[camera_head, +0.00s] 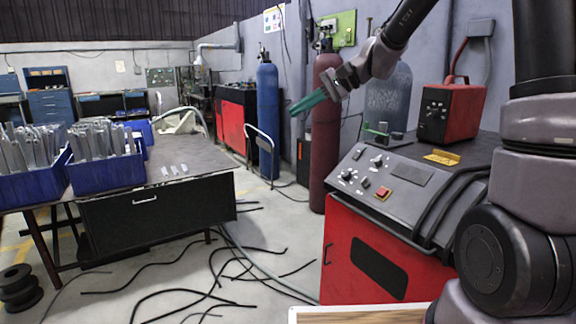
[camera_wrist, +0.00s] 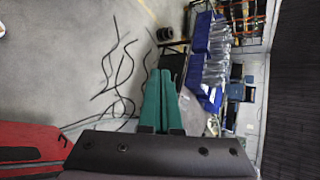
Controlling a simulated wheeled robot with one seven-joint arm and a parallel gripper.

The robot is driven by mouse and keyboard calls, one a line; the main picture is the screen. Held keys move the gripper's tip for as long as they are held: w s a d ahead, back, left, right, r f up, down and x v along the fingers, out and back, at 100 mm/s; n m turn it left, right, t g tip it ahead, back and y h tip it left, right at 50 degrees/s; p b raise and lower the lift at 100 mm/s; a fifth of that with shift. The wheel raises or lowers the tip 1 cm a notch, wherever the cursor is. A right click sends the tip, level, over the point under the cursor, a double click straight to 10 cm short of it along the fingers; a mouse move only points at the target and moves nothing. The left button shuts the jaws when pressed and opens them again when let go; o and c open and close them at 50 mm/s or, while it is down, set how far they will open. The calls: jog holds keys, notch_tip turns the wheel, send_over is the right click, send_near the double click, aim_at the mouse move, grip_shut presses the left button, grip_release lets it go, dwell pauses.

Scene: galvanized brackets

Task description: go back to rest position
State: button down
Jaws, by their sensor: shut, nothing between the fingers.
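My gripper (camera_head: 308,102) has green fingers and hangs in the air above and left of the red welding machine in the head view. Its fingers are shut together with nothing between them. In the wrist view the green fingers (camera_wrist: 160,98) lie side by side against the floor and the distant table. My arm reaches in from the top right of the head view. Galvanized brackets (camera_head: 103,140) stand packed in blue bins on a table at the left, well away from my gripper.
The red welding machine (camera_head: 350,265) with a grey control panel stands in front. Blue (camera_head: 267,110) and dark red (camera_head: 326,135) gas cylinders stand near the wall. The dark table (camera_head: 160,212) is at left. Black cables (camera_head: 215,290) lie on the floor.

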jog(key=s+d+r+t+h, duration=0.1)
jog(key=s+d+t+h, duration=0.2)
jog(key=s+d, duration=0.7)
jog(key=s+d+r+n+t+h, duration=0.1)
jog(key=s+d+r+t+h, duration=0.1)
jog(key=s+d+h, duration=0.4)
jog(key=s+d+t, duration=0.1)
jog(key=s+d, duration=0.3)
jog(key=d, duration=0.1)
jog(key=shift+s+d+r, duration=0.15)
jog(key=shift+d+r, duration=0.1)
jog(key=shift+d, duration=0.1)
